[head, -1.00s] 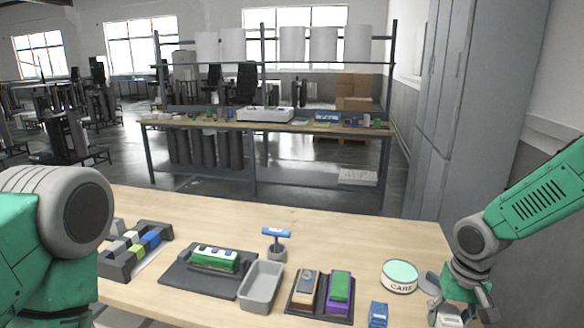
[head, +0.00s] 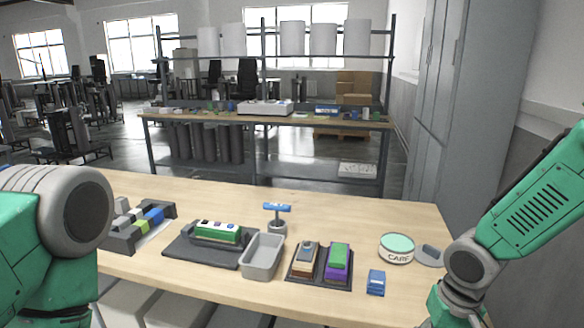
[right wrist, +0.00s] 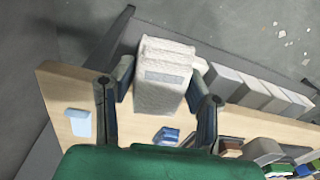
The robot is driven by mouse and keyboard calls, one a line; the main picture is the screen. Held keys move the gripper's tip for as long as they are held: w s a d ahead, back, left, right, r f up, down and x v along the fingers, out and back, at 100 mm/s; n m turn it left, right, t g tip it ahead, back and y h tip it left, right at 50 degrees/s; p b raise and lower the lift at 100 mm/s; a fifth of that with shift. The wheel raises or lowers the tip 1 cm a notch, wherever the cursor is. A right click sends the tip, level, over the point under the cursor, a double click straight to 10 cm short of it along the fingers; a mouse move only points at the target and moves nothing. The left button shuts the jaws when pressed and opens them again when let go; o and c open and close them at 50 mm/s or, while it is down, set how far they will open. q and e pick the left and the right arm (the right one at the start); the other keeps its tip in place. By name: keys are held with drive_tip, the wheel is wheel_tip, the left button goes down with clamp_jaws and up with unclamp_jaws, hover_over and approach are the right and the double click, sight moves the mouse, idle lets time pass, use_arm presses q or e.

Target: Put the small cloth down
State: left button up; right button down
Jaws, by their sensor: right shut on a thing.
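The small cloth (right wrist: 163,72) is a white, folded, textured bundle with a grey band, seen in the right wrist view. My right gripper (right wrist: 165,88) is shut on it, with one finger on each side. The cloth hangs over the grey floor and the table's front edge side in that view; its height cannot be told. In the head view the right arm reaches down past the bottom edge, so its gripper and the cloth are out of sight there. Only part of my left arm shows at the left; its gripper is out of view.
The wooden table (head: 340,213) holds a round "CARE" tin (head: 397,248), a grey oval piece (head: 430,255), a small blue item (head: 376,282), a dark tray (head: 320,282) with two blocks, and a grey bin (head: 262,256). Bare wood lies around the blue item. Pale boxes (right wrist: 255,92) stand below the table.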

drive_tip(key=s+a+f+n+b, duration=0.1)
drive_tip(key=s+a+f+b, duration=0.2)
drive_tip(key=s+f+b, duration=0.1)
drive_tip(key=shift+s+f+b, duration=0.35)
drive_tip(key=shift+s+f, duration=0.55)
drive_tip(key=shift+s, duration=0.3)
drive_tip(key=shift+a, duration=0.1)
